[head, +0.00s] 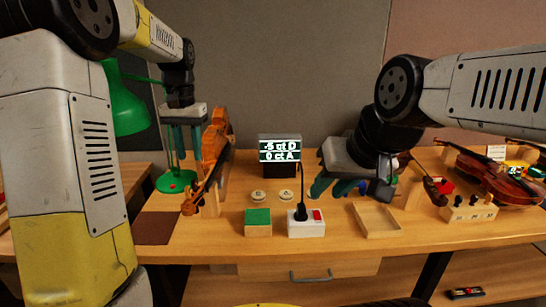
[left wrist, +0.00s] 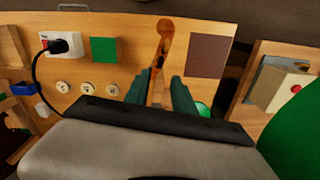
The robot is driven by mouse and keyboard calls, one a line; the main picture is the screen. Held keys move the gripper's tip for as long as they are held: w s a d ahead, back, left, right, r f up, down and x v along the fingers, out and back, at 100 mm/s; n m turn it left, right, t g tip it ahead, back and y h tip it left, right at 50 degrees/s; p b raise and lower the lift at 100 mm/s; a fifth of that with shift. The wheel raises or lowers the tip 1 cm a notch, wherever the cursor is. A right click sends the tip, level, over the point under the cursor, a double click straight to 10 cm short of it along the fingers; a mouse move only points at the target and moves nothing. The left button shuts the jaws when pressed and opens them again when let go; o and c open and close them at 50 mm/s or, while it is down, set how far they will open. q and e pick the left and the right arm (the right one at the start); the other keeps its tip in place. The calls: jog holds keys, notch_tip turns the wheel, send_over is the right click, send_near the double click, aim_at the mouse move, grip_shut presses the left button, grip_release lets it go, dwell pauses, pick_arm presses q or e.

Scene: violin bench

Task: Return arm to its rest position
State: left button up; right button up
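My left gripper (head: 184,168) hangs fingers down at the back left, just left of an upright violin (head: 214,145). In the left wrist view, my left gripper's (left wrist: 158,90) two green fingers stand apart. The violin's scroll and neck (left wrist: 163,45) show beyond and between them; contact is not visible. My right gripper (head: 328,190) is low over the bench, right of the display (head: 280,150). Its teal fingers look spread with nothing visible between them. The display reads "-5 ct D" and "0 ct A".
A green lamp (head: 128,105) stands at the left. A green block (head: 258,222), a white switch box (head: 306,228) with a plugged cable, and a wooden tray (head: 377,220) lie along the front. Another violin (head: 498,178) and a peg block (head: 468,210) are at the right.

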dwell(0.4)
pick_arm(q)
jog(key=s+d+r+t+h, duration=0.1)
jog(key=s+t, duration=0.2)
jog(key=s, duration=0.9)
jog(key=s+d+r+n+t+h, duration=0.1)
jog(key=s+d+t, duration=0.1)
jog(key=s, duration=1)
jog(key=shift+r+n+t, duration=0.25)
jog(key=shift+n+t, duration=0.05)
jog(key=shift+t, duration=0.3)
